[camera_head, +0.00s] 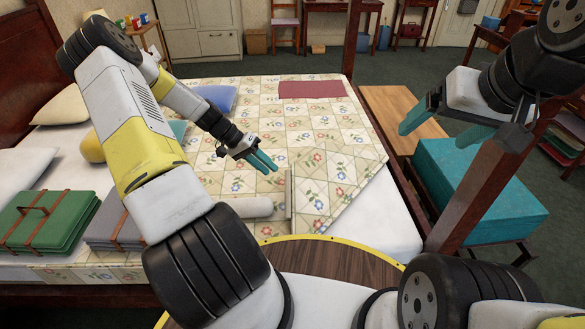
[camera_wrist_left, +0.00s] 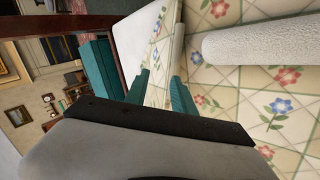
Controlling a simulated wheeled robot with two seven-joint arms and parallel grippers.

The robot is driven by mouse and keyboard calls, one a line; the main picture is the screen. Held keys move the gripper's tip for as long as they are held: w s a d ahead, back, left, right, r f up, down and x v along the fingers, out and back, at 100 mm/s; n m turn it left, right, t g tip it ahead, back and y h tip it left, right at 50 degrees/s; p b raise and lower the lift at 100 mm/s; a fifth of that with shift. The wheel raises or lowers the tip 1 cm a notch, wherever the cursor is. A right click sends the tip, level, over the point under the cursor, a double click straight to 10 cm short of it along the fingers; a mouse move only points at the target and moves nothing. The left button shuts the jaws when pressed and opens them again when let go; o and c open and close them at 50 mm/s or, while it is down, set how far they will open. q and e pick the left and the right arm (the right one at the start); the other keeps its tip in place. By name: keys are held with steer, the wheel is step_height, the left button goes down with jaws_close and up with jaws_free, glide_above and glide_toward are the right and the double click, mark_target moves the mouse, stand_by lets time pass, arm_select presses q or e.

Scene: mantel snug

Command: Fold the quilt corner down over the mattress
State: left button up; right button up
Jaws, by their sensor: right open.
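The floral patchwork quilt (camera_head: 330,125) covers much of the bed. Its near right edge runs diagonally, and bare white mattress (camera_head: 378,222) shows beside it. A narrow pale upright strip (camera_head: 288,193) stands at the near part of the quilt; I cannot tell if it is a folded edge. My left gripper (camera_head: 268,162) is above the quilt, behind and left of that strip, with its fingers slightly apart and nothing seen between them. In the left wrist view the fingers (camera_wrist_left: 160,88) are apart over the flowered quilt (camera_wrist_left: 285,115). My right gripper (camera_head: 448,128) is open and empty, right of the bed.
A white bolster (camera_head: 242,207) lies near the left gripper. A dark red cloth (camera_head: 311,89) lies at the far end. A teal box (camera_head: 490,195) and wooden bedpost (camera_head: 487,165) stand at right.

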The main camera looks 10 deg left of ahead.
arm_select(q)
steer(key=shift+w+d+f+n+t+h, duration=0.25)
steer(key=shift+d+f, duration=0.6)
steer(key=shift+f, duration=1.05)
steer(key=shift+w+d+f+n+t+h, duration=0.1)
steer(key=shift+w+d+f+t+h, duration=0.4)
steer(key=shift+f, duration=1.45)
steer(key=shift+w+d+f+n+t+h, duration=0.15)
steer(key=shift+w+d+f+h, duration=0.2)
steer(key=shift+d+f, duration=1.2)
steer(key=shift+a+f, duration=0.35)
steer(key=shift+a, duration=0.05)
jaws_close()
